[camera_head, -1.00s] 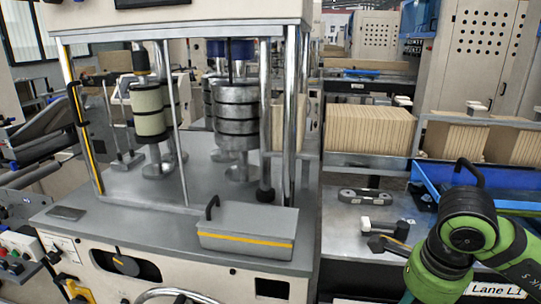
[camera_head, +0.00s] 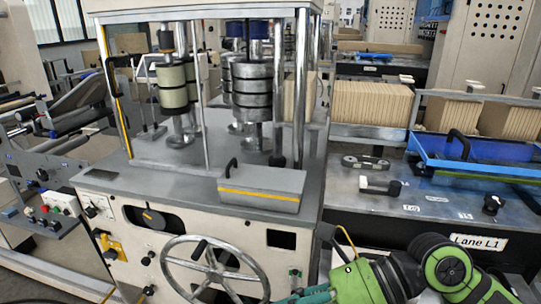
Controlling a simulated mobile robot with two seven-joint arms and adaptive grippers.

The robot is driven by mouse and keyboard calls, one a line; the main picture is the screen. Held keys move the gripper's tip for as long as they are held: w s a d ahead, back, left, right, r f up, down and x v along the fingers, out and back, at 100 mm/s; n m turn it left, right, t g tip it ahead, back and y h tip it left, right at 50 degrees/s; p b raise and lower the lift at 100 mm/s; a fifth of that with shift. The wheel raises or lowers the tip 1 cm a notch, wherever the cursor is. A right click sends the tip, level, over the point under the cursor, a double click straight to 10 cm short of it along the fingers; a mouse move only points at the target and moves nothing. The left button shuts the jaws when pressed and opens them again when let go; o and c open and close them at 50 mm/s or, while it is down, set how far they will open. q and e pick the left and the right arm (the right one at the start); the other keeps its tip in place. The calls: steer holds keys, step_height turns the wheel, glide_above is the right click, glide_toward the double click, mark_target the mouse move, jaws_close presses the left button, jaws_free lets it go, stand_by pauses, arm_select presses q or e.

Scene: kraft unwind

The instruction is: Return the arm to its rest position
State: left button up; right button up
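My green and black arm (camera_head: 445,268) crosses the bottom right of the head view, in front of the bench and the machine's lower right corner. Its links run left along the bottom edge, with a thin yellow cable (camera_head: 346,240) standing up beside them. No gripper fingers can be made out, so neither gripper's opening shows. No held object is visible.
The unwind machine has a grey tabletop (camera_head: 150,185), a grey box with a yellow stripe (camera_head: 262,188) and a handwheel (camera_head: 215,272). On the right bench are a white-handled tool (camera_head: 380,186), a black knob (camera_head: 493,204) and a blue tray (camera_head: 425,160).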

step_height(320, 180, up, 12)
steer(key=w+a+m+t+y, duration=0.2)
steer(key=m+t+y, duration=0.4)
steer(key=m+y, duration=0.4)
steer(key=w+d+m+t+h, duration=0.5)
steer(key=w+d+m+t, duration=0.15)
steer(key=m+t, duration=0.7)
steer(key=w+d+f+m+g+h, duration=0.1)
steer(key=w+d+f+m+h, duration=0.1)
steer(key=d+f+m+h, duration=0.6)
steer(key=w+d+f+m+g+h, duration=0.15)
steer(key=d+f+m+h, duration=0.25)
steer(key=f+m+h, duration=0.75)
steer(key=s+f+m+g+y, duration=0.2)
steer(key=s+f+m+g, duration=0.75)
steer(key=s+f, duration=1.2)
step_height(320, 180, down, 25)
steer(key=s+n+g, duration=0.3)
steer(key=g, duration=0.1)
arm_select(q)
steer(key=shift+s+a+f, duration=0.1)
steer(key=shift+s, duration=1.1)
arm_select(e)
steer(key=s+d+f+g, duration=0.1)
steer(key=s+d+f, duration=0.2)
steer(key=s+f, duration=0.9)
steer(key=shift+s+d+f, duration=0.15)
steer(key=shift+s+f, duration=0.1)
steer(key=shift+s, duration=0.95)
